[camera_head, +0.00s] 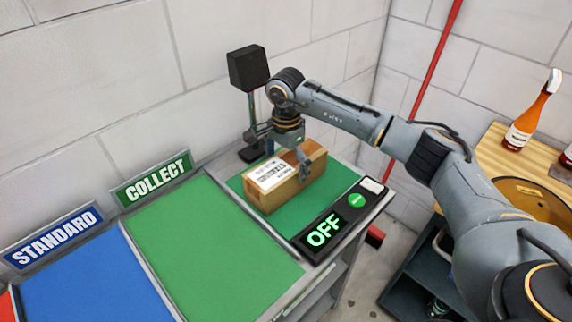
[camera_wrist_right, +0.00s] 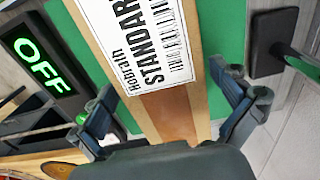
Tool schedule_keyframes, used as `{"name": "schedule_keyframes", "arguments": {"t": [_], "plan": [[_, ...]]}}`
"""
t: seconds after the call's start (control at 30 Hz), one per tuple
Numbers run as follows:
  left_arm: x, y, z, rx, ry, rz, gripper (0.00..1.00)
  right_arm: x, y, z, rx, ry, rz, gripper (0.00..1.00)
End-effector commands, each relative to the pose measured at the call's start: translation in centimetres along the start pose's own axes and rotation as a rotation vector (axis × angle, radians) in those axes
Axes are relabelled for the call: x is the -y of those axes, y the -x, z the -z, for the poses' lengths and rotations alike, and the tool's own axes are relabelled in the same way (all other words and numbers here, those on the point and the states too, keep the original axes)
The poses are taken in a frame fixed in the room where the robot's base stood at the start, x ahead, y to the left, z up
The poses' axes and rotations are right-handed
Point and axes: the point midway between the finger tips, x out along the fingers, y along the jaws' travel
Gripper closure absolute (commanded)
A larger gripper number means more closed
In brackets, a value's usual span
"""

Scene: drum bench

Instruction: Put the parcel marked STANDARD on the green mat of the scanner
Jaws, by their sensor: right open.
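The parcel (camera_head: 312,168) is a brown cardboard box with a white label, lying on the green mat (camera_head: 292,220) of the scanner. In the right wrist view the label on the parcel (camera_wrist_right: 168,112) reads STANDARD. My right gripper (camera_head: 284,152) is open just over the parcel. In the wrist view its fingers (camera_wrist_right: 165,88) stand on either side of the box; whether they touch it I cannot tell. My left gripper is not in view.
The scanner's panel (camera_head: 335,229) reads OFF, beside a green button (camera_head: 356,200). A black scanner head (camera_head: 248,67) stands behind the mat. Left are an empty green COLLECT area (camera_head: 210,255) and an empty blue STANDARD area (camera_head: 95,285). A bottle (camera_head: 528,118) stands on a wooden top at right.

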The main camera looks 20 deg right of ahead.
Motion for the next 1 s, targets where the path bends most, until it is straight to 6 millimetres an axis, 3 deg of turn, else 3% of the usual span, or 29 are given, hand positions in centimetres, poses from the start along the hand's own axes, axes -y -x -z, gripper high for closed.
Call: {"name": "schedule_keyframes", "arguments": {"t": [0.27, 0.7, 1.0], "plan": [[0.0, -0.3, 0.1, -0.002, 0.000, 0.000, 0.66, 0.1, 1.2, 0.0, 0.000, 0.000, 0.003, 0.00], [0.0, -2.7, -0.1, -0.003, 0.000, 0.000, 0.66, 0.1, 10.0, 0.0, -0.001, 0.001, 0.004, 0.00], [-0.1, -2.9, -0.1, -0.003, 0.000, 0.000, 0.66, 0.0, 12.2, 0.0, 0.000, 0.000, 0.000, 0.00]]}}
